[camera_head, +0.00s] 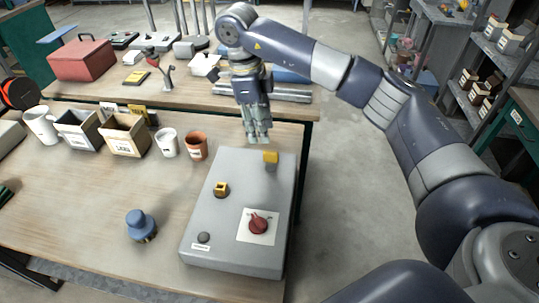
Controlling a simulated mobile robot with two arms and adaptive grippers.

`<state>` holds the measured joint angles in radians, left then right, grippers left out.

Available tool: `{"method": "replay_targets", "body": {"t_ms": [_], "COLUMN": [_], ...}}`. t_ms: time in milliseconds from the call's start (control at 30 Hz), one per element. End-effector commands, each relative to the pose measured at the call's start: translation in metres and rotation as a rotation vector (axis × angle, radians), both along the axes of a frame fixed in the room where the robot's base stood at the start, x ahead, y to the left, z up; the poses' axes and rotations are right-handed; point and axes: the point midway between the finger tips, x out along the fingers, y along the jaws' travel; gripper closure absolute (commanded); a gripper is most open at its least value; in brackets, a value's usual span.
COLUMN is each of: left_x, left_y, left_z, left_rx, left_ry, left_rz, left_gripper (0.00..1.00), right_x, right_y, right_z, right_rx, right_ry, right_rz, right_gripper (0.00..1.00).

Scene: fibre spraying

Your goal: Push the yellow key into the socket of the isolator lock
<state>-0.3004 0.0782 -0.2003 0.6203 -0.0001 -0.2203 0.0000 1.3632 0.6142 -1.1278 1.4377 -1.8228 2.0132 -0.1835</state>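The isolator lock appears to be the grey box (225,228) on the near table. A yellow block with a grey lower part (270,157), perhaps the yellow key, stands near the box's far right corner. A yellow piece with a dark middle (221,189), perhaps the socket, sits on the box's left half; I cannot be sure which is which. My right gripper (258,140) points down over the box's far end, just behind and left of the yellow block, seemingly apart from it. The gap between its fingers is unclear. My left gripper is out of view.
A red rotary knob (258,224) and a dark round button (203,238) are on the box's near half. A blue knob-shaped object (141,225) stands left of it. Cups, including a terracotta one (196,146), and small bins (124,135) line the table's back.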

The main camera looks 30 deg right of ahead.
Motion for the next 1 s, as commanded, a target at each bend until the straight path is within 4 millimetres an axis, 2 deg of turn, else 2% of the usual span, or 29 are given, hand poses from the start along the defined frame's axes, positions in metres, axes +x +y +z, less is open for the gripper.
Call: {"method": "replay_targets", "body": {"t_ms": [33, 200, 467, 633, 800, 1000], "left_x": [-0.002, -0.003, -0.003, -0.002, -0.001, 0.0], "left_y": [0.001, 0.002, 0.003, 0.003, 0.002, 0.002], "left_z": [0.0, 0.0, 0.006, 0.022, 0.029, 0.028], "left_rx": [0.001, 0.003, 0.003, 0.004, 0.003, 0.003], "left_ry": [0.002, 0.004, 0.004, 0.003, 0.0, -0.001], "left_rz": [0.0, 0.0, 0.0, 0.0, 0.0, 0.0], "left_gripper": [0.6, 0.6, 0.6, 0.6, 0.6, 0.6], "right_x": [-0.002, -0.004, -0.007, -0.014, -0.016, -0.015], "right_y": [-0.001, -0.003, -0.008, -0.018, -0.021, -0.022], "right_z": [-0.01, -0.03, -0.042, -0.06, -0.081, -0.088], "right_rx": [0.003, 0.005, 0.004, 0.005, 0.004, 0.006], "right_ry": [0.005, 0.003, 0.003, 0.005, 0.003, -0.001], "right_rz": [-0.001, 0.0, -0.002, -0.002, -0.002, -0.001], "right_gripper": [0.65, 0.65, 0.65, 0.65, 0.65, 0.65]}}
